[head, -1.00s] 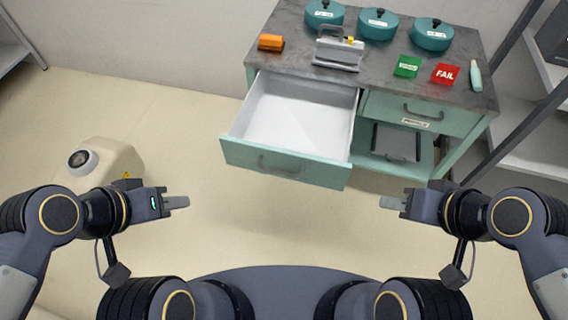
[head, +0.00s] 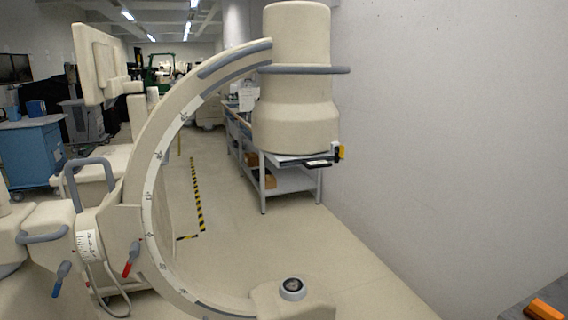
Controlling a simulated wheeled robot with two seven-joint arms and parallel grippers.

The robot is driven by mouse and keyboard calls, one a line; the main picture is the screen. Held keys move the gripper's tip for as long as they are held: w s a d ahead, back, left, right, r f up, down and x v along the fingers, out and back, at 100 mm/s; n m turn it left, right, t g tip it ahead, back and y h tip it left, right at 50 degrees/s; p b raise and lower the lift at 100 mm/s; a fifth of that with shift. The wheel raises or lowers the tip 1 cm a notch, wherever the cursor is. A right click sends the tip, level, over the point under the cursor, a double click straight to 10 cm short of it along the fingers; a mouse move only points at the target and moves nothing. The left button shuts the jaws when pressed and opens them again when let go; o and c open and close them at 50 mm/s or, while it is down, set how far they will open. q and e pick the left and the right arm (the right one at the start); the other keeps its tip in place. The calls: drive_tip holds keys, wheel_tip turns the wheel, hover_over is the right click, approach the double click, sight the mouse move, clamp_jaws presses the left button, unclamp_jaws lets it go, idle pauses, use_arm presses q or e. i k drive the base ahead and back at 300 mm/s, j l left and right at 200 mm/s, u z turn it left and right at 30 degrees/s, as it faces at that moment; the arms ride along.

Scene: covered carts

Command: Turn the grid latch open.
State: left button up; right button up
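A cream cylindrical head (head: 292,85) hangs at the top end of a large C-shaped arm (head: 150,190). A thin dark and grey plate (head: 300,160) sits across the underside of the cylinder. A small yellow and black piece (head: 339,152) stands at the plate's right end; it looks like the grid latch, but it is too small to tell how it is turned. Neither of my grippers shows in this view.
A low cream base with a round dark-topped knob (head: 292,288) lies below the cylinder. Red (head: 131,257) and blue (head: 62,278) handled levers are at the lower left. A blue cart (head: 32,155) stands behind. An orange block (head: 544,311) shows at bottom right. Floor right of the C-arm is clear.

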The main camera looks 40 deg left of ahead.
sight(339, 150)
drive_tip(key=u, duration=0.85)
